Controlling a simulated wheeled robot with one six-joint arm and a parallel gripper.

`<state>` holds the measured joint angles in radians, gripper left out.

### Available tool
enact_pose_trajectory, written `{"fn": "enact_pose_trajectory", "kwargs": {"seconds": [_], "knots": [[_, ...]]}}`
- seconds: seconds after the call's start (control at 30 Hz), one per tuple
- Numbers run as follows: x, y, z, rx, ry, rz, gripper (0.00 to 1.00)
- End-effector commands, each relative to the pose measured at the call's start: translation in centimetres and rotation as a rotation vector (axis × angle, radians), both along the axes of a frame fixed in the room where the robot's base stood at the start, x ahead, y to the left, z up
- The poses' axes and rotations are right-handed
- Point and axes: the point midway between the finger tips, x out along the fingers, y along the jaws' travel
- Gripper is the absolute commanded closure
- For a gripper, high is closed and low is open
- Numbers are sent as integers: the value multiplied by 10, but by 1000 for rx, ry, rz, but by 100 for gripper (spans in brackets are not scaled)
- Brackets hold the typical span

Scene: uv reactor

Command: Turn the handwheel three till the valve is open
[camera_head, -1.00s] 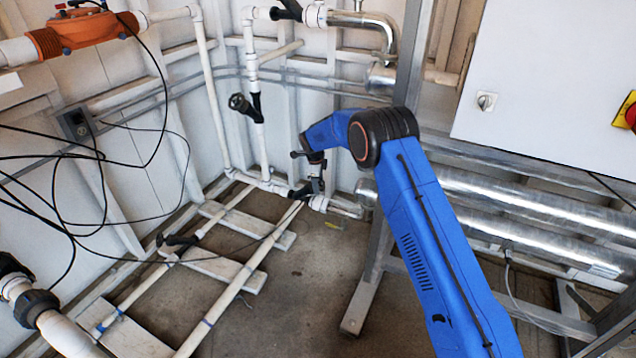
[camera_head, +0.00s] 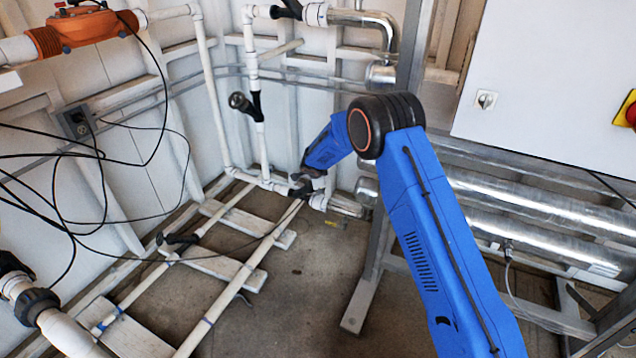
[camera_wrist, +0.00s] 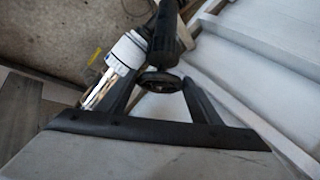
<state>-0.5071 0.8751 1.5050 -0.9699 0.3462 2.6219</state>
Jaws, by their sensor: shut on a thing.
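A small black handwheel (camera_wrist: 160,82) shows in the wrist view between the two dark fingers of my gripper (camera_wrist: 164,85). The fingers are shut on it. It sits by a black valve body (camera_wrist: 164,35) joined to a white pipe fitting (camera_wrist: 126,52). In the head view my gripper (camera_head: 311,172) is at the low valve by the back corner, and my own wrist mostly hides the wheel there. No number shows on the wheel, and I cannot tell how far the valve is open.
Another black handwheel (camera_head: 241,102) is on the vertical white pipe, and a black valve (camera_head: 178,240) is on the floor pipework. A metal frame post (camera_head: 366,290) and silver pipes (camera_head: 530,195) stand to the right. Black cables (camera_head: 75,170) hang at the left. Bare floor (camera_head: 290,310) lies in front.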

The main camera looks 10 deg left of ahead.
Motion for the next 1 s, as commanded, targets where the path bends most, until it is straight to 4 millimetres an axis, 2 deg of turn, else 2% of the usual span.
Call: {"fn": "enact_pose_trajectory", "kwargs": {"seconds": [0.5, 1.0], "knots": [[-1, -1, -1, -39, -87, 101, 64], [0, -1, 0, -46, -109, 123, 64]]}}
